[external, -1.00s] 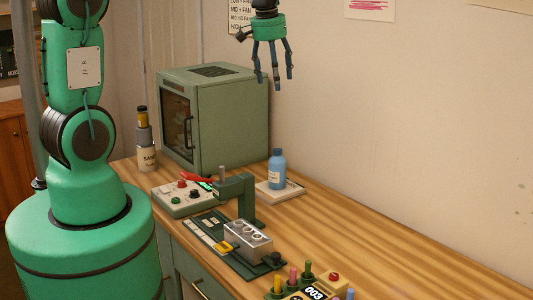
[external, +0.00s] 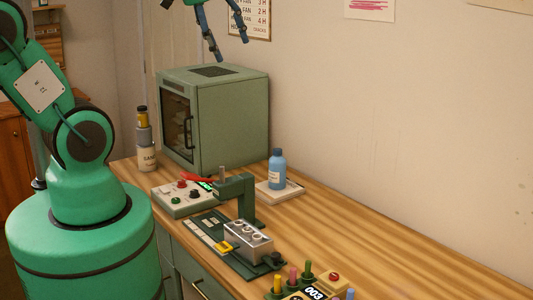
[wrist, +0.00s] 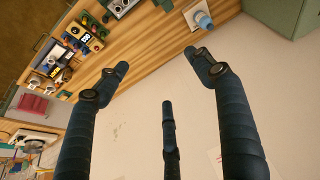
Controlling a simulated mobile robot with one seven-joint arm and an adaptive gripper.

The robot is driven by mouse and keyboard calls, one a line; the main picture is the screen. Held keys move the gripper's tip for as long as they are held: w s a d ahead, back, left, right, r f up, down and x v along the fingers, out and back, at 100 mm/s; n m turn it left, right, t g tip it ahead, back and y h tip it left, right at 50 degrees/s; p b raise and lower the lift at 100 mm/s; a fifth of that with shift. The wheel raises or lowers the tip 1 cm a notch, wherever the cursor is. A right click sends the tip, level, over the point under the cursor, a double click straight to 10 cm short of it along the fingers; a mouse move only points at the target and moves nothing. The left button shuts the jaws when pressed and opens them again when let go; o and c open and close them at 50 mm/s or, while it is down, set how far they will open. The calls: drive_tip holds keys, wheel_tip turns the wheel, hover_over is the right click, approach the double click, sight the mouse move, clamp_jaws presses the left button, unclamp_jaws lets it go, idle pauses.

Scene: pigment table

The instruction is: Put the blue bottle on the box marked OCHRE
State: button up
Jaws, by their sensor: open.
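The blue bottle (external: 277,170) stands upright on a small white slab (external: 283,193) on the table, right of the green cabinet. In the wrist view the bottle (wrist: 203,20) shows near the top edge, seen from above. My gripper (external: 229,48) is high above the cabinet, tilted, partly cut off by the top edge of the external view. Its fingers are spread, open and empty, well away from the bottle. The wrist view shows three spread dark fingers with nothing between them. I cannot make out any box marked OCHRE in these frames.
The green cabinet (external: 235,125) stands at the back. In front are a control box (external: 184,200), a green press (external: 240,192) with a metal block (external: 249,241), and a counter marked 003 (external: 314,293). Stacked jars (external: 147,157) stand left.

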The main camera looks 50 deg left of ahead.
drive_tip(key=s+d+m, duration=0.1)
drive_tip(key=s+d, duration=0.1)
drive_tip(key=s, duration=0.6)
drive_tip(key=shift+f+t, duration=0.2)
drive_tip(key=shift+t, duration=0.2)
wheel_tip(320, 180, down, 15)
drive_tip(key=b, duration=1.5)
drive_tip(key=shift+r, duration=0.1)
